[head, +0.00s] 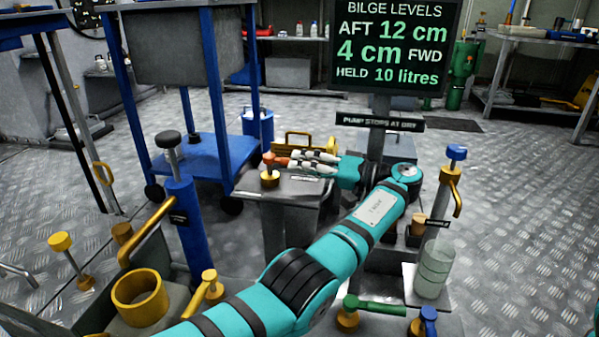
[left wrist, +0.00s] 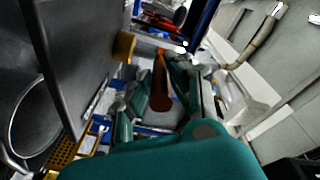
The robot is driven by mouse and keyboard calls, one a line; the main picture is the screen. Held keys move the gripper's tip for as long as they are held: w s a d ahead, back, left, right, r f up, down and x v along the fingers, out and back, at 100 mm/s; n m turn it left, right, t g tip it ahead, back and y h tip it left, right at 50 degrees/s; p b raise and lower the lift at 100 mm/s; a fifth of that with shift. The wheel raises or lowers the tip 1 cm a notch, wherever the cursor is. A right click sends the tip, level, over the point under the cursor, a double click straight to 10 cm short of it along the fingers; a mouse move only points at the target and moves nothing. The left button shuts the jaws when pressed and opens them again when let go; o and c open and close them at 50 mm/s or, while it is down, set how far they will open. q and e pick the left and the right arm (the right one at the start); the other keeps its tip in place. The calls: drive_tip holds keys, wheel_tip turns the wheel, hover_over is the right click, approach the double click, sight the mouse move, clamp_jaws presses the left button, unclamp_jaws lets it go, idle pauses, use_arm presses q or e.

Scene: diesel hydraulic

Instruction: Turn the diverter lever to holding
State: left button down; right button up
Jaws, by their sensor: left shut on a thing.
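The diverter lever (head: 272,158) has an orange-red handle on a brass base (head: 269,179), on top of a grey pedestal (head: 284,190). My left gripper (head: 293,160) reaches it from the right, with its fingers around the handle's right end. In the left wrist view the orange handle (left wrist: 160,85) lies between the fingers of my left gripper (left wrist: 155,100), which is shut on it. The pedestal's labels are too small to read, and the gripper hides part of its top. My right gripper is not in view.
A display (head: 395,45) reads AFT 12 cm, 4 cm FWD, HELD 10 litres. A sign (head: 380,122) below it says the pump stops at dry. A blue cart (head: 190,150) stands behind left. A blue pump column (head: 184,215), a green-handled valve (head: 375,306) and a clear cylinder (head: 434,270) stand nearby.

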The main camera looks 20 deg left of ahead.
use_arm(q)
drive_tip(key=shift+w+r, duration=0.1)
drive_tip(key=shift+w, duration=0.05)
idle(0.3)
drive_tip(key=c, duration=1.2)
unclamp_jaws()
